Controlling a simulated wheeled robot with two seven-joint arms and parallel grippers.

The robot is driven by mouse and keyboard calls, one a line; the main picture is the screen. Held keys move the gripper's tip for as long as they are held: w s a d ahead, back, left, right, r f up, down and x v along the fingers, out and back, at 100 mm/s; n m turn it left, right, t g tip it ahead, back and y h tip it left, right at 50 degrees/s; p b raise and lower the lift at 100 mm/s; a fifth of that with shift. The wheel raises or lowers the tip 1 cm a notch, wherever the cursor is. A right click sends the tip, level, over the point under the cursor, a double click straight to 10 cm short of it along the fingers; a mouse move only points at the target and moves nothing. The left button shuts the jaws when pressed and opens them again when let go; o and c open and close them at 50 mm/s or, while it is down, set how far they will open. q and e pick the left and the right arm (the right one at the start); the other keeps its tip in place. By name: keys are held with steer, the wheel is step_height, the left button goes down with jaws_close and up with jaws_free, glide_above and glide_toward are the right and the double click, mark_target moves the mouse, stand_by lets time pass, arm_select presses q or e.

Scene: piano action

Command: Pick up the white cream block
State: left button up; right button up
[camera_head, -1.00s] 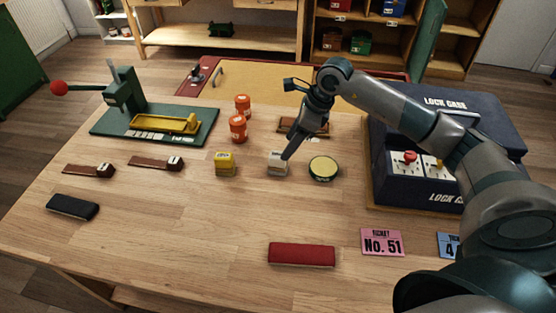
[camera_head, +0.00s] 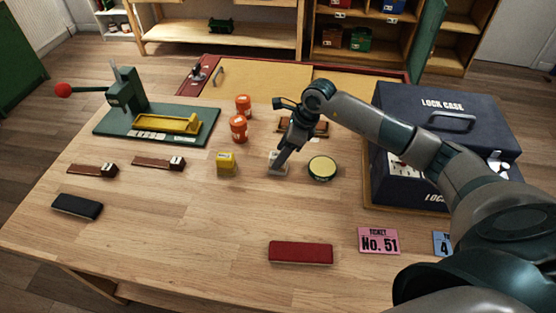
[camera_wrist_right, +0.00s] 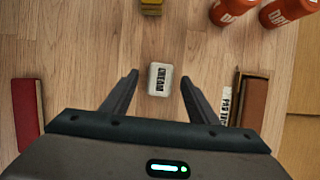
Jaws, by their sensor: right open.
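The white cream block (camera_wrist_right: 160,79) lies on the table with dark lettering on top. In the right wrist view it sits between and a little beyond the open fingertips of my right gripper (camera_wrist_right: 159,80). In the head view the block (camera_head: 277,169) is partly hidden behind my right gripper (camera_head: 279,164), whose fingers point down at it. Whether the fingers touch it I cannot tell. My left gripper is not in view.
A yellow block (camera_head: 226,164) stands left of the white block, and a round green-rimmed tin (camera_head: 322,168) is close on its right. Orange jars (camera_head: 238,129) stand behind. A red bar (camera_head: 301,252) lies in front. The dark lock case (camera_head: 440,130) is at right.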

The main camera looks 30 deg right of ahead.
steer(key=shift+x, duration=1.25)
steer(key=c, duration=1.2)
